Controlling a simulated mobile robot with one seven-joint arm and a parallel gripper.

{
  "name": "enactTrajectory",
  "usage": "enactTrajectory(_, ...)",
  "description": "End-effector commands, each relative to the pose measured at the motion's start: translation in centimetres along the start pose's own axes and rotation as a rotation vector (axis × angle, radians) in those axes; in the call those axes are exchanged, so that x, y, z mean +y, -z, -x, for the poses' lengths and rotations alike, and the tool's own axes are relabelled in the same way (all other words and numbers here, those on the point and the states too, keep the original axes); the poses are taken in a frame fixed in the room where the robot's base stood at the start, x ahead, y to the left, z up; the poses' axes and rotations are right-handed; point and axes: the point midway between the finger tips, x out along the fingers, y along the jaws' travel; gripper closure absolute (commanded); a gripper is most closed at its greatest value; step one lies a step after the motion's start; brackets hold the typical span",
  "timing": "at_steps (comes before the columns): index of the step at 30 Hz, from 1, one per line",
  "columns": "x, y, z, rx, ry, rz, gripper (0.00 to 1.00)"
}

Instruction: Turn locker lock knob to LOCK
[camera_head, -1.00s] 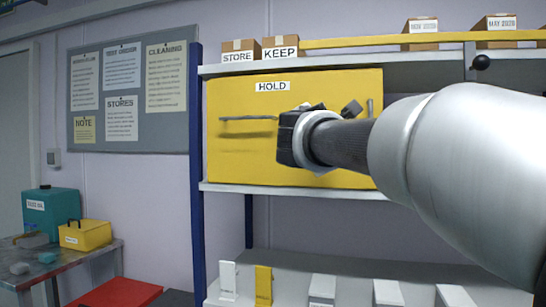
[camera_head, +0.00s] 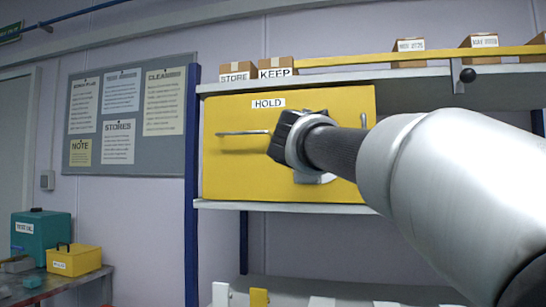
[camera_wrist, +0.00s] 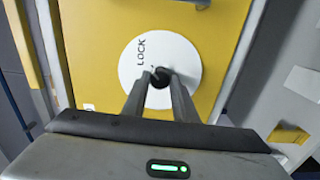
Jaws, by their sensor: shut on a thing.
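The yellow locker (camera_head: 235,170), labelled HOLD, stands on the shelf rack in the head view. My gripper (camera_wrist: 160,78) is in front of it. In the wrist view its two fingers are shut on the small dark lock knob (camera_wrist: 161,76), at the middle of a round white dial (camera_wrist: 185,55). The word LOCK is printed on the dial's left side, reading sideways. The fingers cover part of the knob, so its exact pointing direction is hard to tell.
A horizontal bar handle (camera_head: 240,133) sticks out from the locker front, left of my gripper. Cardboard boxes (camera_head: 276,67) stand on top of the rack. A blue post (camera_head: 191,190) bounds the rack on the left. A side table holds a teal box (camera_head: 42,235) and a yellow case (camera_head: 74,260).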

Motion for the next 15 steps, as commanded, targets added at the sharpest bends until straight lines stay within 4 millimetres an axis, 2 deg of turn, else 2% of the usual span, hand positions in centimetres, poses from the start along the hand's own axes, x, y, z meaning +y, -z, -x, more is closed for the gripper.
enactTrajectory(8, 0.01, -0.01, -0.01, 0.000, 0.000, -0.002, 0.97)
enactTrajectory(9, 0.01, -0.01, -0.01, 0.000, 0.000, -0.002, 0.71)
enactTrajectory(12, 0.01, -0.01, 0.00, 0.000, 0.000, -0.001, 0.56)
enactTrajectory(15, 0.01, -0.01, 0.00, 0.000, 0.000, -0.001, 0.56)
